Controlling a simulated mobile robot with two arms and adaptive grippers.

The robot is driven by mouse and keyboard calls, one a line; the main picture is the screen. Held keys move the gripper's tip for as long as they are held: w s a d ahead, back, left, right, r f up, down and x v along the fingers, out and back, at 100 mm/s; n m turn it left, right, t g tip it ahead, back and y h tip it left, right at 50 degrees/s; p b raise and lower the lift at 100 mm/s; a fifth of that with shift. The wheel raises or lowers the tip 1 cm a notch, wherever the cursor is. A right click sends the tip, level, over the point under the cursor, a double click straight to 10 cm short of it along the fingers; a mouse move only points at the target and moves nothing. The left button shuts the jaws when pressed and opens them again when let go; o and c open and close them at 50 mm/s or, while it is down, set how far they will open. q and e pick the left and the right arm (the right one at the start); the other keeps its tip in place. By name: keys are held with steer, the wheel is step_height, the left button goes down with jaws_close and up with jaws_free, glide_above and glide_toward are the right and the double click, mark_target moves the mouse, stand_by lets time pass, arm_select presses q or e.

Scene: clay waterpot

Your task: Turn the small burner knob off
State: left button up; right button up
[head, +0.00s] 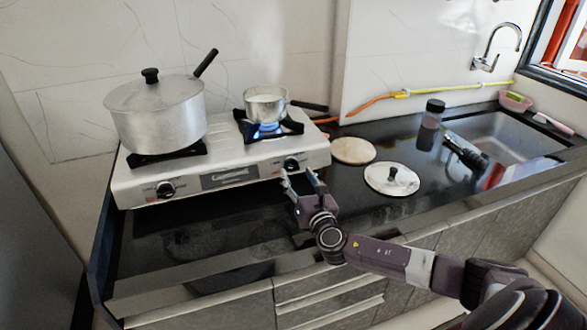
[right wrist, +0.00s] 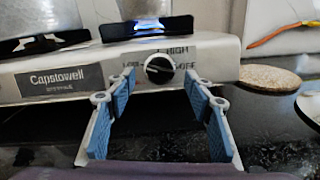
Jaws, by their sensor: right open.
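The small burner knob (head: 291,165) is on the right of the stove's front panel. In the right wrist view the black knob (right wrist: 159,70) sits between the words LOW, HIGH and OFF, its white mark pointing up. A blue flame (head: 266,128) burns under the small pan (head: 265,102); the flame also shows in the right wrist view (right wrist: 147,25). My right gripper (head: 301,180) is open just in front of the knob. In the right wrist view its blue-padded fingers (right wrist: 157,90) are spread on either side, short of the knob, with nothing between them. My left gripper is not in view.
The stove (head: 230,177) stands on a black counter (head: 345,215). A large lidded pot (head: 155,115) is on the left burner, above another knob (head: 165,188). A round board (head: 353,151) and a white lid (head: 393,180) lie to the right. A sink (head: 500,135) is farther right.

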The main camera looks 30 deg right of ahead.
mark_target(294, 170)
steer(key=x, duration=0.2)
steer(key=shift+w+d+f, duration=0.1)
steer(key=shift+w+f, duration=0.05)
steer(key=shift+w, duration=0.2)
steer(key=shift+w+d, duration=0.15)
steer(key=shift+w, duration=0.35)
steer(key=c, duration=1.1)
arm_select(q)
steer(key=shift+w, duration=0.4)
arm_select(e)
steer(key=shift+c, duration=0.3)
